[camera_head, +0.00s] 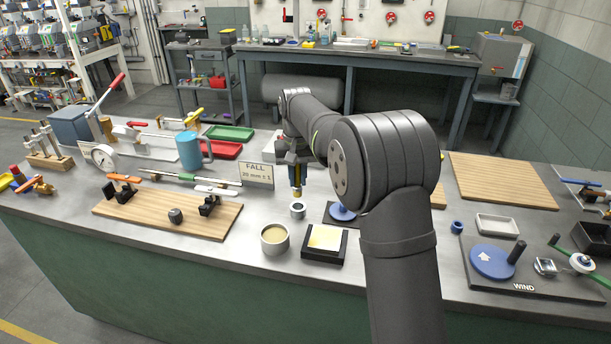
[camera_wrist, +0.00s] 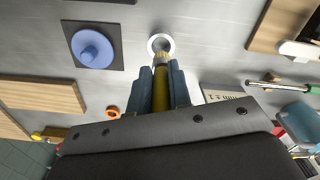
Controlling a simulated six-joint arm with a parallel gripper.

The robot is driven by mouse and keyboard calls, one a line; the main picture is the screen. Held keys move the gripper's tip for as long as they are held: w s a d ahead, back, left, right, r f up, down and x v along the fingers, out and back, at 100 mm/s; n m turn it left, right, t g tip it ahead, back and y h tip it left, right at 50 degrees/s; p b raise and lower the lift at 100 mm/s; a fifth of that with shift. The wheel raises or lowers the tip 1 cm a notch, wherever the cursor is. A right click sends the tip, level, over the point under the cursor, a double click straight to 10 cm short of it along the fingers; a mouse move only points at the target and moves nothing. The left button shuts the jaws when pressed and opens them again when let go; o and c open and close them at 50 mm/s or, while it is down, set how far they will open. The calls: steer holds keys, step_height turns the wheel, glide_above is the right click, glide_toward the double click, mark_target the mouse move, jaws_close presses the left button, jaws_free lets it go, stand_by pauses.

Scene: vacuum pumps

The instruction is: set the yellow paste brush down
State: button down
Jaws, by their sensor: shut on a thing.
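My gripper (camera_head: 294,162) is shut on the yellow paste brush (camera_head: 297,181) and holds it upright, bristles down, over the bench. In the wrist view, my gripper (camera_wrist: 161,88) has its two fingers on either side of the brush's yellow handle (camera_wrist: 161,90). The pale bristles point toward a small metal ring-shaped cup (camera_wrist: 151,45), which also shows in the head view (camera_head: 297,215) just below the brush. I cannot tell whether the bristle tip is inside the cup or just above it.
A round tin (camera_head: 275,252) and a black-framed yellow pad (camera_head: 324,254) stand in front of the cup. A black plate with a blue knob (camera_head: 341,213) is to its right. A wooden board (camera_head: 165,219) and a FALL sign (camera_head: 257,175) are to the left.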

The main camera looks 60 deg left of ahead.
mark_target(298, 192)
steer(key=shift+d, duration=0.1)
steer(key=shift+f, duration=3.25)
steer(key=shift+f, duration=0.25)
steer(key=c, duration=1.3)
jaws_free()
steer(key=shift+o, duration=0.2)
step_height(298, 192, up, 17)
steer(key=shift+r, duration=0.2)
steer(key=shift+c, duration=0.3)
jaws_close()
